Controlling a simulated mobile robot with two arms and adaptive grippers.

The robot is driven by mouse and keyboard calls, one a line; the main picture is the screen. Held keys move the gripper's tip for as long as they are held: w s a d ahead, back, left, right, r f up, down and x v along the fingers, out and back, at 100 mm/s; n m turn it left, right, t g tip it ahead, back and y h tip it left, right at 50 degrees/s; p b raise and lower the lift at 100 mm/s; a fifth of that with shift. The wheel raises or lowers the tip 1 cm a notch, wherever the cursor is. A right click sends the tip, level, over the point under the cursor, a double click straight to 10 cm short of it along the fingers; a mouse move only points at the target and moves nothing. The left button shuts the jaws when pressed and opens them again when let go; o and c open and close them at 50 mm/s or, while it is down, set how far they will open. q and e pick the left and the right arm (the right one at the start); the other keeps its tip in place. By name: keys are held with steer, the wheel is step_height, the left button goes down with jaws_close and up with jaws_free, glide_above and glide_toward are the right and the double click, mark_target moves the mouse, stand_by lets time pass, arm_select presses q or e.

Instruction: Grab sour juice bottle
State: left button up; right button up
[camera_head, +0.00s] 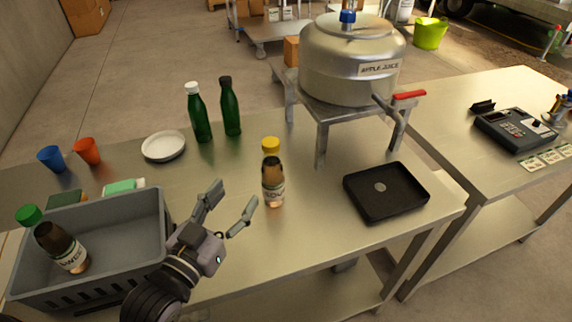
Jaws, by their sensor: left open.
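The sour juice bottle (273,182) stands upright on the steel table. It has a yellow cap, brown contents and a pale label, only partly legible. My left gripper (229,207) is open and empty, to the left of this bottle, with its fingers apart and a gap between the nearer finger and the bottle. A second brown bottle (62,245) with a green cap leans in the grey crate at the left; its label seems to read "SWEET". My right gripper is not in view.
The grey crate (95,217) stands left of my gripper. Behind are two green bottles (200,119), a white plate (163,146) and blue and orange cups (88,152). A black tray (405,199) lies right, below the steel juice tank (335,70) on its stand.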

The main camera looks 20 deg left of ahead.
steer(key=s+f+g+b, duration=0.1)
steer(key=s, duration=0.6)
arm_select(q)
glide_toward(268, 154)
steer(key=w, duration=0.2)
steer(key=w+p, duration=0.1)
steer(key=w, duration=0.2)
steer(key=shift+w+d, duration=0.1)
steer(key=shift+w, duration=0.55)
steer(key=w+p, duration=0.1)
steer(key=w, duration=0.1)
steer(key=w+d+p, duration=0.1)
steer(key=w, duration=0.1)
steer(key=shift+w+d, duration=0.25)
steer(key=shift+w, duration=0.3)
steer(key=shift+w+f, duration=0.1)
steer(key=shift+c, duration=0.6)
jaws_close()
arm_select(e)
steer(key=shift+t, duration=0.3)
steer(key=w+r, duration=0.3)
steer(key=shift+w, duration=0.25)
